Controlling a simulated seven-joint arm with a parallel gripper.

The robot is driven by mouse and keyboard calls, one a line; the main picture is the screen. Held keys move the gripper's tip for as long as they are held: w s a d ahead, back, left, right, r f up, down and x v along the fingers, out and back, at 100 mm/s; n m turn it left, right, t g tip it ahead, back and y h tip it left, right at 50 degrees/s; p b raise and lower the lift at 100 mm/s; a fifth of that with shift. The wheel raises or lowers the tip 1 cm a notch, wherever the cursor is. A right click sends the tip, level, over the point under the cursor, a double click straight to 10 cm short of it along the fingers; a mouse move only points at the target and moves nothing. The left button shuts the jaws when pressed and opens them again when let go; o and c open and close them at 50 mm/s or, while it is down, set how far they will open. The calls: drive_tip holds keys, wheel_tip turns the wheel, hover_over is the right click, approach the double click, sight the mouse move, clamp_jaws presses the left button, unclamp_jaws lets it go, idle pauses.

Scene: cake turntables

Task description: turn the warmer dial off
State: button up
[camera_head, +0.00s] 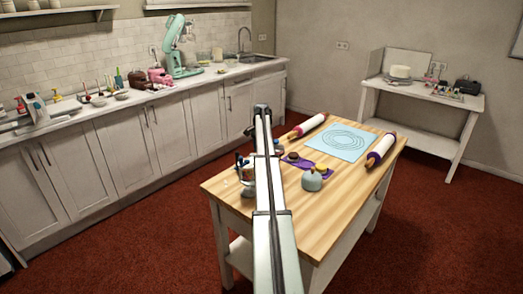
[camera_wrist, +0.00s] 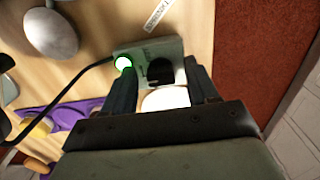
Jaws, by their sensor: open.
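In the wrist view, a small grey-green box (camera_wrist: 148,50), which looks like the warmer, sits on the wooden table with a black dial (camera_wrist: 160,71) on it. A round lamp (camera_wrist: 123,63) glows white and green at its left corner. My gripper (camera_wrist: 159,66) is open, with one finger on each side of the dial. I cannot tell whether the fingers touch it. A white rounded thing (camera_wrist: 165,98) shows between the fingers, partly hidden by my gripper. In the head view, my arm hides much of this area.
A black cable (camera_wrist: 65,95) runs left from the box. A grey rounded object (camera_wrist: 50,32) and a purple mat (camera_wrist: 75,115) lie to the left. The table edge is close on the right. Two rolling pins (camera_head: 308,126) (camera_head: 380,150) and a blue mat (camera_head: 341,141) lie farther back.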

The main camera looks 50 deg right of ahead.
drive_tip(key=c, duration=1)
drive_tip(key=shift+c, duration=0.2)
drive_tip(key=shift+n, duration=0.3)
drive_tip(key=n, duration=0.5)
drive_tip(key=shift+s+d, duration=0.1)
drive_tip(key=n, duration=0.6)
drive_tip(key=shift+d+r, duration=0.1)
drive_tip(key=shift+n, duration=0.3)
drive_tip(key=o, duration=1)
drive_tip(key=shift+s, duration=0.1)
